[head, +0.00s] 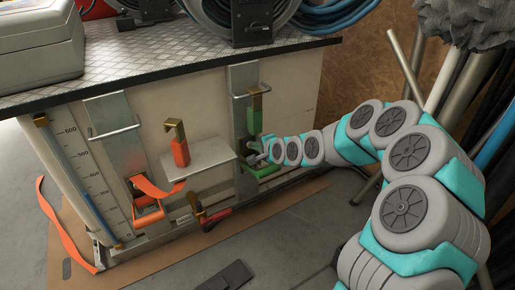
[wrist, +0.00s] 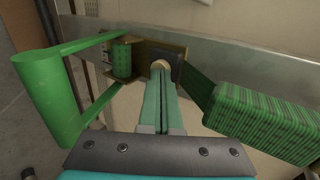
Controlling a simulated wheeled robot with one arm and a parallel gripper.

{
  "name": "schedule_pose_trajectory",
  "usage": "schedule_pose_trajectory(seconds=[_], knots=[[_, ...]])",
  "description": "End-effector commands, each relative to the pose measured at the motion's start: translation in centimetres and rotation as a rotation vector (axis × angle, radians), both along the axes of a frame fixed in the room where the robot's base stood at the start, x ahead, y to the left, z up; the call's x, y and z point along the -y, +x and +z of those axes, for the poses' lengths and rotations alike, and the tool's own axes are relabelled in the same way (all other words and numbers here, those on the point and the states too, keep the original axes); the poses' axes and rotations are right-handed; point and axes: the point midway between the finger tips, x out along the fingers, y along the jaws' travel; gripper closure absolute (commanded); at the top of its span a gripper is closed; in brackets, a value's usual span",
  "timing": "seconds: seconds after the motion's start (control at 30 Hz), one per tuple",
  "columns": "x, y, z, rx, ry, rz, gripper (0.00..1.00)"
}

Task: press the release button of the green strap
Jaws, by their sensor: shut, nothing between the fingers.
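The green strap (head: 256,122) hangs at the right of the cream cabinet front, over a metal bracket. Its ratchet has a green handle (head: 264,171) below; the handle (wrist: 45,95) fills the left of the wrist view. Wound green webbing (wrist: 122,62) sits in the brass-coloured ratchet frame, and a thick green strap section (wrist: 265,120) lies at right. My gripper (head: 260,150) is at this ratchet. In the wrist view its fingers (wrist: 161,78) are together and empty, tips at a small round pale spot beside a dark plate (wrist: 178,64). Contact and the button's outline are unclear.
An orange strap (head: 150,188) with its ratchet is at the left, its loose tail (head: 62,225) reaching the floor. A red-orange buckle (head: 180,150) stands by a small shelf (head: 205,158). Hose reels rest on top.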

Motion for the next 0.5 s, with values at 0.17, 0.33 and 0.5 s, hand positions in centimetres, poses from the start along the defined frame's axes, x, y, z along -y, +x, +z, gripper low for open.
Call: schedule_pose_trajectory(seconds=[0.17,0.33,0.5], knots=[[0.0,0.0,0.0,0.0,0.0,0.0,1.0],[-0.3,0.3,0.1,0.0,0.0,0.001,1.0],[-0.9,1.3,0.1,0.0,0.001,-0.001,1.0]])
